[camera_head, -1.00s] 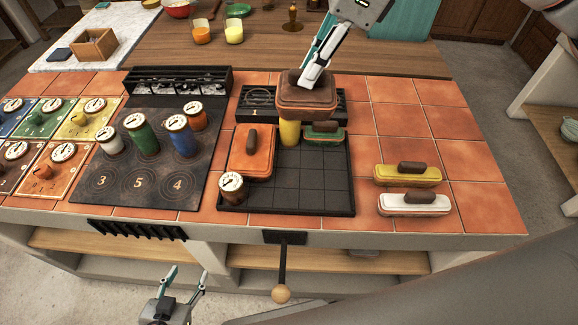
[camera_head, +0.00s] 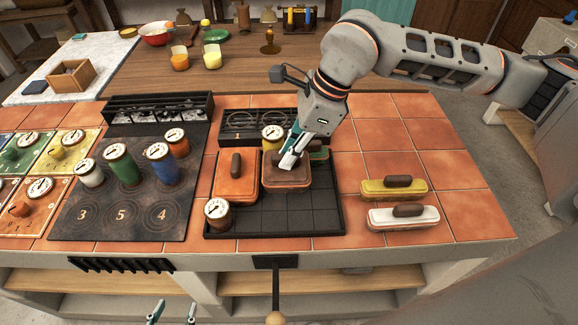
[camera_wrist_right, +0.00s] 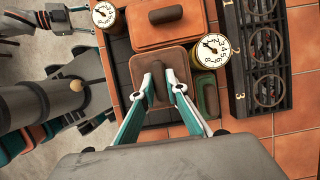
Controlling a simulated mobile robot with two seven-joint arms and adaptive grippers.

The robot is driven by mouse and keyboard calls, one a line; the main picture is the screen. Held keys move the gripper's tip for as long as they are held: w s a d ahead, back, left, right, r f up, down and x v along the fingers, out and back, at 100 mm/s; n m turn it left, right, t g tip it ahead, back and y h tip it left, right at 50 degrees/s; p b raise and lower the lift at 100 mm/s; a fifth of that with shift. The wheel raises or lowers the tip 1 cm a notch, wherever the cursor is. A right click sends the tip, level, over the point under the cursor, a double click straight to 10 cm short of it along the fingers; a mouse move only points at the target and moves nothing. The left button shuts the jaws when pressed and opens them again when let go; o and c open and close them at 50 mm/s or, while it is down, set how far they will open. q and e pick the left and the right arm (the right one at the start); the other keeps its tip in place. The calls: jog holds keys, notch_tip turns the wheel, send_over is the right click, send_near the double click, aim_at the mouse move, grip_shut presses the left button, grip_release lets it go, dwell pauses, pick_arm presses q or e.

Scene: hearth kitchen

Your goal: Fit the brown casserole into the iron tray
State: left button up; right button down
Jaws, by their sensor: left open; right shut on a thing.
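The brown casserole (camera_head: 298,181) is in my right gripper (camera_head: 288,162), shut on its lid handle. It is level, over the middle of the iron tray (camera_head: 318,222), right of the orange casserole (camera_head: 223,188). I cannot tell whether it touches the tray floor. The tray also holds a brown gauge jar (camera_head: 217,215) at front left, a yellow gauge jar (camera_head: 271,139) at the back and a green casserole (camera_head: 319,151), partly hidden by my gripper. In the right wrist view, the brown casserole (camera_wrist_right: 141,68) shows between the fingers. My left gripper (camera_head: 172,314) is open, low before the counter.
A yellow dish (camera_head: 385,188) and a white dish (camera_head: 390,218) lie on the tiles right of the tray. A black stove plate (camera_head: 125,215) with several gauge jars stands left. A black rack (camera_head: 240,125) is behind the tray. The tray's front right is bare.

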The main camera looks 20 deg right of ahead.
jog(key=shift+f, duration=2.2)
jog(key=shift+f, duration=0.1)
jog(key=shift+f, duration=0.1)
jog(key=c, duration=2)
grip_release()
jog(key=shift+r, duration=0.3)
jog(key=v, duration=1.1)
jog(key=shift+s+d+r, duration=0.15)
jog(key=shift+r, duration=0.2)
